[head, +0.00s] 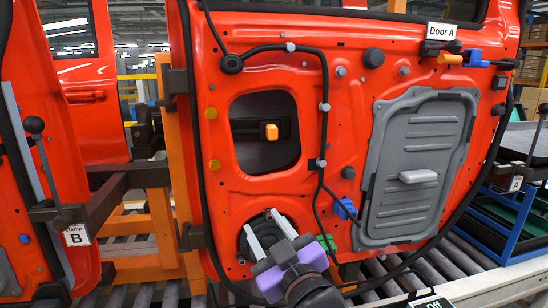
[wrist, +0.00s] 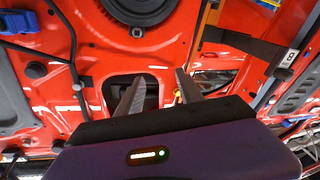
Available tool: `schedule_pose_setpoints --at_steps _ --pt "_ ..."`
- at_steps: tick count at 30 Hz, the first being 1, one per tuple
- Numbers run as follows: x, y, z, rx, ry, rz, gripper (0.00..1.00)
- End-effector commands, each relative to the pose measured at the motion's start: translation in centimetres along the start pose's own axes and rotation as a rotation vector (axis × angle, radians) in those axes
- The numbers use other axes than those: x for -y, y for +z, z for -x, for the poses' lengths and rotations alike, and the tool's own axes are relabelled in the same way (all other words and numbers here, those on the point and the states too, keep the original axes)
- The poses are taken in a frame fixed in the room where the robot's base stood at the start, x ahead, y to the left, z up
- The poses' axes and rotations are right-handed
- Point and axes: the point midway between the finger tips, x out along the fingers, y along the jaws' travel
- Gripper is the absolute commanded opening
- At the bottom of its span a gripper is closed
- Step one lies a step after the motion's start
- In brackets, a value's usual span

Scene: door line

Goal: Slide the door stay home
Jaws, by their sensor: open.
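Door A is a red panel (head: 330,100) with a cut-out at its left. In the cut-out, a dark bar (head: 245,131) carries an orange knob (head: 271,131); this looks like the door stay, but I cannot be sure. My gripper (head: 262,220) is open and empty, below the cut-out, in front of a round black speaker-like part. It is apart from the orange knob in the picture. In the wrist view, the fingers of my gripper (wrist: 160,76) stand apart in front of the red panel, with a dark cut-out behind them. A small orange spot (wrist: 178,96) shows beside the right finger.
A grey cover (head: 420,150) with a handle fills the panel's right side. Black cables and a blue clip (head: 345,209) lie right of my gripper. Another red door with a clamp labelled B (head: 77,235) stands at left. Rollers (head: 460,262) run below.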

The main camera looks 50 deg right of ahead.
Motion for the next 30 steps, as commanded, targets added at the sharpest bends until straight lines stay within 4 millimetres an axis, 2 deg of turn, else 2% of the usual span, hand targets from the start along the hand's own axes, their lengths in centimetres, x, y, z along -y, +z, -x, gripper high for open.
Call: schedule_pose_setpoints --at_steps 1,3,9,12,18,23,30 --pt "-1.2 -2.1 -1.1 -0.006 0.034 -0.026 0.44" --pt "-2.7 -3.9 -2.1 0.003 0.073 -0.060 0.44" --pt "-6.7 -8.4 -4.0 0.047 0.161 -0.186 0.44" --pt "-8.2 -9.9 -4.4 0.074 0.184 -0.251 0.44" --pt "-9.7 -11.5 -4.6 0.112 0.200 -0.344 0.44" --pt "-10.1 -11.7 -5.1 0.126 0.202 -0.366 0.44" --pt "-10.7 -11.2 -8.2 0.128 0.202 -0.367 0.44"
